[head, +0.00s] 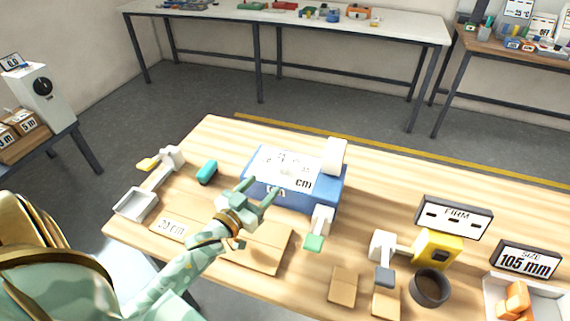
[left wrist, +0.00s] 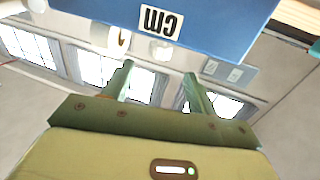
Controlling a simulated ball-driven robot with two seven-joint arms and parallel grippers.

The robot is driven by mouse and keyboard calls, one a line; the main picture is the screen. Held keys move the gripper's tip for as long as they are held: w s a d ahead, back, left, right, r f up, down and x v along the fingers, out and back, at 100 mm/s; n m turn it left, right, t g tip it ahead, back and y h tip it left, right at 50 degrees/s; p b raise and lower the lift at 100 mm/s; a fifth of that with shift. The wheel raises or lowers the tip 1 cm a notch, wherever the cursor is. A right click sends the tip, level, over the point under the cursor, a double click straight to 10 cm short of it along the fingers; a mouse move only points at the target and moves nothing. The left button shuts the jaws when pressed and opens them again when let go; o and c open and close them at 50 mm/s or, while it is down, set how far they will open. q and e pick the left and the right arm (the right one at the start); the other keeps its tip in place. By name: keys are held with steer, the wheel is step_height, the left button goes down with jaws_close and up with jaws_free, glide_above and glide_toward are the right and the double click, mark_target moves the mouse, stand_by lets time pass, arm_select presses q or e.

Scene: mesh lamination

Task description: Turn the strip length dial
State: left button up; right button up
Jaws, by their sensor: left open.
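My left gripper (head: 262,189) is open and empty at the box's front left. In the left wrist view, the open fingers (left wrist: 158,70) point towards the blue face with an upside-down "cm" label (left wrist: 160,22). My right gripper is not in view.
A white machine with a black round dial (head: 42,86) stands far left. A teal object (head: 207,172) and a white tray (head: 136,204) lie left of the box. A yellow device (head: 437,250), a dark cup (head: 430,288) and signs stand at the right.

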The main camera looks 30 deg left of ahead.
mark_target(286, 161)
arm_select(q)
steer(key=w+b, duration=0.2)
steer(key=w, duration=0.9)
steer(key=shift+w+f, duration=0.1)
steer(key=shift+f, duration=0.05)
steer(key=shift+w, duration=0.45)
steer(key=c, duration=1)
